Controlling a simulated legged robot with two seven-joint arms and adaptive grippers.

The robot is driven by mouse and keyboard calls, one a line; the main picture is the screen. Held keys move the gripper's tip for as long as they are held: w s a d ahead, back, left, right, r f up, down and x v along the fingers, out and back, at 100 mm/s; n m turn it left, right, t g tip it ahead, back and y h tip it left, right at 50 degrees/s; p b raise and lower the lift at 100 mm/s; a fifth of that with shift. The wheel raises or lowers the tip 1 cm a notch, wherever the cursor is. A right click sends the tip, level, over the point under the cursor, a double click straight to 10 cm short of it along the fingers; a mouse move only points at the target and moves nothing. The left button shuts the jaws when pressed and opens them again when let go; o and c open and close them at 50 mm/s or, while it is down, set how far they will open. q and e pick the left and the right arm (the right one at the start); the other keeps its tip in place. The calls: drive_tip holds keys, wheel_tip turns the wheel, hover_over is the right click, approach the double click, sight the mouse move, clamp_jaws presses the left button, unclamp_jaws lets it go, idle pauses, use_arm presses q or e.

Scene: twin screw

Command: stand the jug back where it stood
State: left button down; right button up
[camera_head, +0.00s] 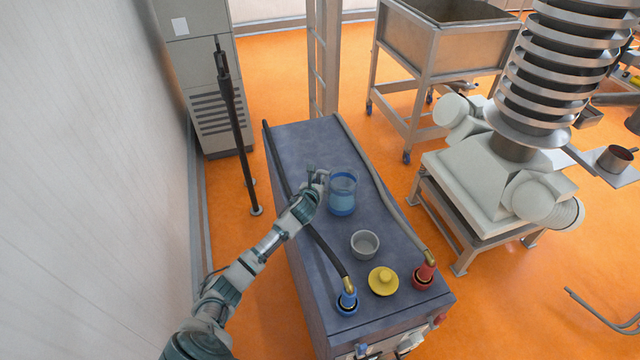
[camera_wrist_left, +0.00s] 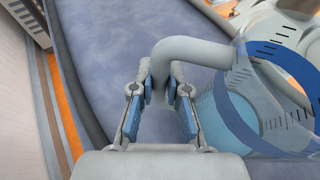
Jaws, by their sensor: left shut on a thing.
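The jug (camera_head: 342,193) is a clear vessel with blue bands and blue liquid in it. It is upright at the middle of the grey-blue cabinet top (camera_head: 297,146); I cannot tell whether its base touches the surface. My left gripper (camera_head: 321,178) is at the jug's left side. In the left wrist view the gripper (camera_wrist_left: 170,95) is shut on the jug's grey handle (camera_wrist_left: 200,50), and the jug's body (camera_wrist_left: 255,105) shows at the right. My right gripper is not in view.
A grey bowl (camera_head: 365,244), a yellow lid (camera_head: 383,280), a blue fitting (camera_head: 347,299) and a red fitting (camera_head: 424,275) are nearer the cabinet's front. Dark and grey hoses run along its sides. The top behind the jug is clear.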

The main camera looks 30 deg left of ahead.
use_arm(q)
drive_tip(key=shift+f, duration=0.5)
drive_tip(key=shift+a+f, duration=0.25)
drive_tip(key=shift+a, duration=0.05)
drive_tip(key=c, duration=1.6)
unclamp_jaws()
drive_tip(key=shift+a+f, duration=0.1)
drive_tip(key=shift+a, duration=0.05)
drive_tip(key=o, duration=0.4)
drive_tip(key=shift+o, duration=0.2)
drive_tip(key=shift+s+d, duration=0.1)
drive_tip(key=shift+d, duration=0.25)
